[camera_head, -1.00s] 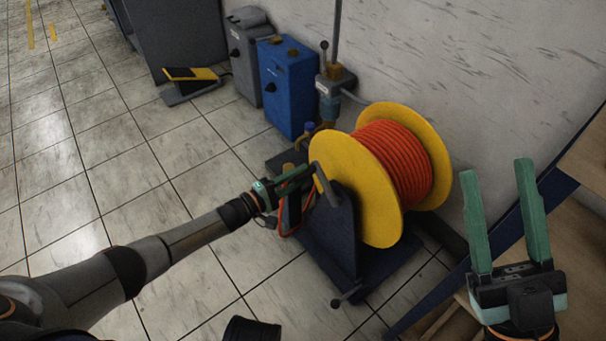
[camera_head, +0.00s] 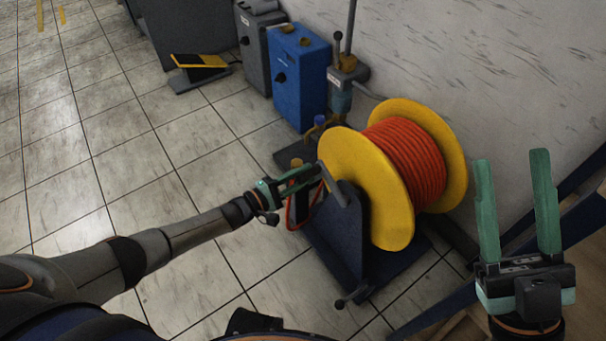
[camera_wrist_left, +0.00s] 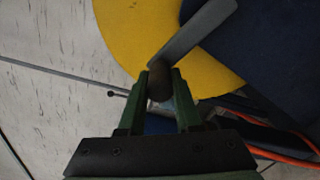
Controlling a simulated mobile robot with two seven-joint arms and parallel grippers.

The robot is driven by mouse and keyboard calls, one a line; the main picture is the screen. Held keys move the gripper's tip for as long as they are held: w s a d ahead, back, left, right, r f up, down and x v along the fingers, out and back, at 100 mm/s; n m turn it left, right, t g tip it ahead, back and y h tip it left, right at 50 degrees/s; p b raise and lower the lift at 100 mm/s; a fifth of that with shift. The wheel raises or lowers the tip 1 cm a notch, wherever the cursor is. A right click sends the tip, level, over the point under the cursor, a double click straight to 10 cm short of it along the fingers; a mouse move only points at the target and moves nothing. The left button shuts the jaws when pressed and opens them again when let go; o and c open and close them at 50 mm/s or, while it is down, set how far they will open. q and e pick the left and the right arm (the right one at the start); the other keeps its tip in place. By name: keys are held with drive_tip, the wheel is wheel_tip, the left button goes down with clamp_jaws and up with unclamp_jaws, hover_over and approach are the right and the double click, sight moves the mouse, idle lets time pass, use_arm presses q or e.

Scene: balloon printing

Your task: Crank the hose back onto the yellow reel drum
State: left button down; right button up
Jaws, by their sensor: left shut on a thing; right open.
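The yellow reel drum (camera_head: 358,190) stands on a dark blue stand (camera_head: 342,240), with orange hose (camera_head: 405,160) wound in several turns between its two yellow flanges. A grey crank arm (camera_head: 332,186) sits on the drum's near left side. My left gripper (camera_head: 300,176) is at the crank's outer end. In the left wrist view the gripper's fingers (camera_wrist_left: 160,92) are shut on the dark crank handle (camera_wrist_left: 160,78), and the grey crank arm (camera_wrist_left: 195,35) runs up from it across the yellow flange. My right gripper (camera_head: 515,205) is open and empty, to the right of the drum.
A blue box (camera_head: 299,78) and a grey box (camera_head: 256,45) stand behind the drum by the white wall. A valve post (camera_head: 342,85) rises beside them. A yellow-topped pedal (camera_head: 200,65) lies on the tiled floor. Open floor lies at left.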

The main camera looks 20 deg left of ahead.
use_arm(q)
drive_tip(key=c, duration=0.6)
unclamp_jaws()
drive_tip(key=shift+d+f, duration=0.1)
drive_tip(key=p+v, duration=0.3)
drive_tip(key=v, duration=0.9)
drive_tip(key=shift+s+a, duration=0.25)
